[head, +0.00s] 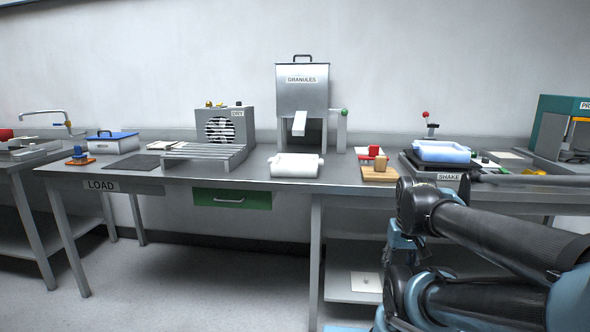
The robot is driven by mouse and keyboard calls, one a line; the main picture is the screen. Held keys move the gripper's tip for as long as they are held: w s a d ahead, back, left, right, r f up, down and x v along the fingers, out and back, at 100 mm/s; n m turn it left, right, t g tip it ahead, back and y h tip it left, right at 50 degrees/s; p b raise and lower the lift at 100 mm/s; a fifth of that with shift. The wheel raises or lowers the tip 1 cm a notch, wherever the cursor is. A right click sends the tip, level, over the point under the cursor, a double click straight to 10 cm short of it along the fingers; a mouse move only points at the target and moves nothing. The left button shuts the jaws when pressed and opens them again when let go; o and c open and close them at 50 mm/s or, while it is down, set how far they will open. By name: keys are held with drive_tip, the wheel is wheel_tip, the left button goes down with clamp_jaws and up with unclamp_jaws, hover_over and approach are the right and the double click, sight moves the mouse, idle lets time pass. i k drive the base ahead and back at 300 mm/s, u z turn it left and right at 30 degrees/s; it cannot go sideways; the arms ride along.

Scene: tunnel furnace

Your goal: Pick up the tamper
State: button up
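No object in the head view is labelled as the tamper, and I cannot tell for sure which one it is. A small red block (374,151) and a tan wooden piece (381,163) are at a wooden board (372,175) right of the centre of the bench. A small blue upright piece (77,151) stands on an orange base (77,161) at the bench's left end. My arm's dark and blue links fill the lower right. My gripper is not visible, so its state and any contact are hidden.
The grey bench (345,178) carries a granules hopper (302,90), a white tray (296,166), a dryer (236,118), a slatted rack (205,152) and a blue-lidded box (112,141). A pale blue tray (441,152) sits on the shake station (448,177). Floor in front is clear at left.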

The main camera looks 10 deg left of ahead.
sight(380, 172)
drive_tip(key=z, duration=0.2)
drive_tip(key=i, duration=0.5)
drive_tip(key=z, duration=0.85)
